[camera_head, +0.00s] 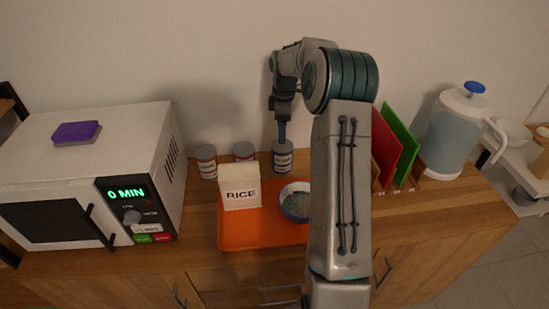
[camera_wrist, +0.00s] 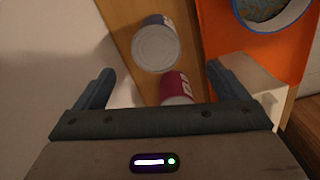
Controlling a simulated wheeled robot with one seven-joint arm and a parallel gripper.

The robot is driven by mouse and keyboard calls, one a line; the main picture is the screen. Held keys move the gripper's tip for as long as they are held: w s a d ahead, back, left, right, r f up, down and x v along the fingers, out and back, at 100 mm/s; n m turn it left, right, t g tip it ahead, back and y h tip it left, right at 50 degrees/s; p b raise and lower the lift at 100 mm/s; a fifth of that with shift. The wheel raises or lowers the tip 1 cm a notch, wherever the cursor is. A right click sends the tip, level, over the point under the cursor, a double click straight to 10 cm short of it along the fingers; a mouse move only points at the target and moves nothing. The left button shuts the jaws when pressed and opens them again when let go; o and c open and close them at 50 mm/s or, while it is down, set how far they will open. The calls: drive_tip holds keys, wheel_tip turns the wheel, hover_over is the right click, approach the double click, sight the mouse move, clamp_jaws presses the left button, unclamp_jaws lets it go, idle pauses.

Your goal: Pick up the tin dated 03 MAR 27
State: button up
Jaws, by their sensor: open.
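Three tins stand at the back of the counter against the wall. In the head view they are a left tin with a red and white label (camera_head: 206,161), a middle red tin (camera_head: 243,151) partly behind the rice box, and a right blue tin (camera_head: 283,160). No date is legible on any of them. My gripper (camera_head: 282,138) is at the blue tin's top in the head view. In the wrist view my gripper (camera_wrist: 160,69) is open and empty.
A rice box (camera_head: 240,190) and a blue-rimmed bowl (camera_head: 294,207) are on an orange tray (camera_head: 262,236). A microwave (camera_head: 90,165) stands left. Red (camera_head: 385,148) and green (camera_head: 402,140) boards and a jug (camera_head: 455,135) stand right. The wall is close behind the tins.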

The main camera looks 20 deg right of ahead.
sight(282, 156)
drive_tip(key=shift+w+d+f, duration=0.15)
drive_tip(key=shift+w+f, duration=0.1)
drive_tip(key=shift+f, duration=0.35)
wheel_tip(282, 156, down, 8)
drive_tip(key=shift+r+p, duration=0.1)
drive_tip(key=shift+p, duration=0.6)
drive_tip(key=shift+w+f+p, duration=0.1)
drive_tip(key=shift+f+p, duration=0.9)
drive_tip(key=shift+f, duration=1.75)
drive_tip(key=c, duration=1.4)
